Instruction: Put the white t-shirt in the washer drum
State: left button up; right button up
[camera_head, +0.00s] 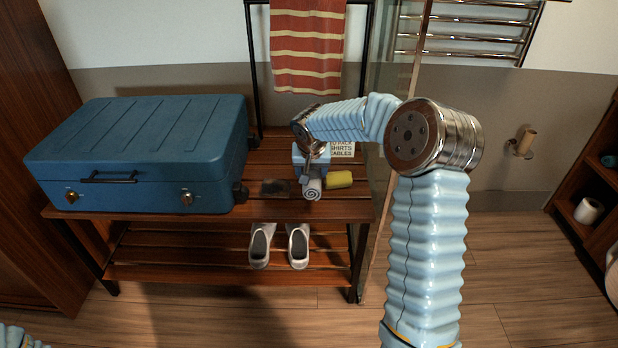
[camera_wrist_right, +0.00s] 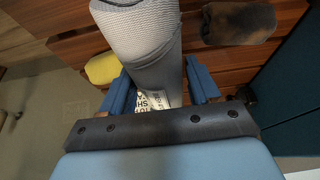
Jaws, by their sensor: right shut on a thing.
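A rolled light grey-white cloth (camera_head: 313,189) shows its spiral end at the front of the slatted bench; I cannot tell whether it is the white t-shirt. My right gripper (camera_head: 312,168) reaches down over the bench and is shut on this roll. In the right wrist view the roll (camera_wrist_right: 140,38) lies between the two blue fingers and extends away from the palm. Whether it touches the bench is unclear. No washer or drum is in view. My left gripper is out of view.
White shoes (camera_head: 298,246) stand below. A glass panel (camera_head: 385,100) borders the bench's right. Floor is clear at right.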

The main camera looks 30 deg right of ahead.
jog(key=shift+w+d+f, duration=0.25)
jog(key=shift+w+f, duration=0.55)
jog(key=shift+f, duration=0.2)
jog(key=shift+w+f, duration=0.1)
jog(key=shift+f, duration=1.5)
jog(key=shift+f, duration=0.2)
jog(key=o, duration=0.9)
